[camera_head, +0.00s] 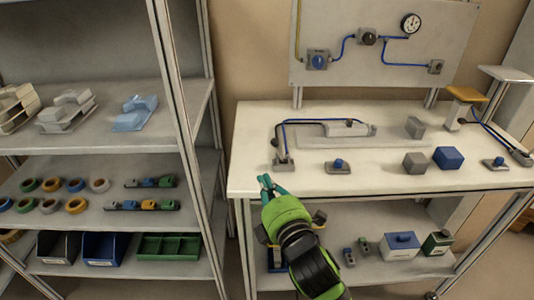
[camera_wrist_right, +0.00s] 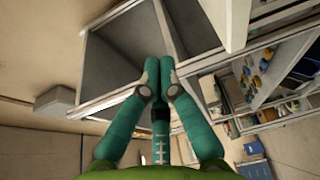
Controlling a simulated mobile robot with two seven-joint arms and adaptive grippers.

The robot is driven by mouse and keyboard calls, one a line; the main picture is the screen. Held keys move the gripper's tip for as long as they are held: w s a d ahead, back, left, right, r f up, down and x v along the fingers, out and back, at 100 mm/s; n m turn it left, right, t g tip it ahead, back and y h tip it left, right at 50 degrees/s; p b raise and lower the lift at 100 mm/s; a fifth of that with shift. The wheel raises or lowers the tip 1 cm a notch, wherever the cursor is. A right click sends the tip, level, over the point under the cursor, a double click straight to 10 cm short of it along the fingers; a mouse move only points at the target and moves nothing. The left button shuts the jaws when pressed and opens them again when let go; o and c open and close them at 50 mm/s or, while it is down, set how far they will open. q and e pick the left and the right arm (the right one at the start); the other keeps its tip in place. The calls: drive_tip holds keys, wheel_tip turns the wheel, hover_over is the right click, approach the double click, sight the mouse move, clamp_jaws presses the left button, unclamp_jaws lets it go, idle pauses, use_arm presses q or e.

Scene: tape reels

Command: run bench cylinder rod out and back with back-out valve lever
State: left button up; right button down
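A bench cylinder (camera_head: 345,128) with a light body lies on a pale plate on the white bench (camera_head: 380,180), with dark blue hoses running left from it. A small grey valve block (camera_head: 283,163) with a thin upright dark part stands near the bench's left front; whether this is the back-out valve lever I cannot tell. My right gripper (camera_head: 267,181), green with teal fingers, is in front of that block, slightly left of it, apparently apart from it. In the wrist view its fingertips (camera_wrist_right: 158,68) meet with nothing between them. My left gripper is in neither view.
Grey blocks (camera_head: 414,163) and a blue block (camera_head: 448,157) stand on the bench. A blue-knobbed block (camera_head: 339,166) sits right of the valve. A gauge panel (camera_head: 385,60) rises behind. A shelf rack (camera_head: 110,215) with rings and bins stands left.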

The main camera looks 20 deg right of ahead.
sight(278, 150)
drive_tip(key=w, duration=0.4)
drive_tip(key=w+p, duration=0.1)
drive_tip(key=w, duration=0.3)
drive_tip(key=shift+w+a+f, duration=0.1)
drive_tip(key=shift+w+a, duration=0.1)
drive_tip(key=shift+w, duration=0.2)
drive_tip(key=d, duration=0.1)
drive_tip(key=w+d+p, duration=0.1)
drive_tip(key=d, duration=0.1)
drive_tip(key=shift+d, duration=0.45)
drive_tip(key=shift+w, duration=0.1)
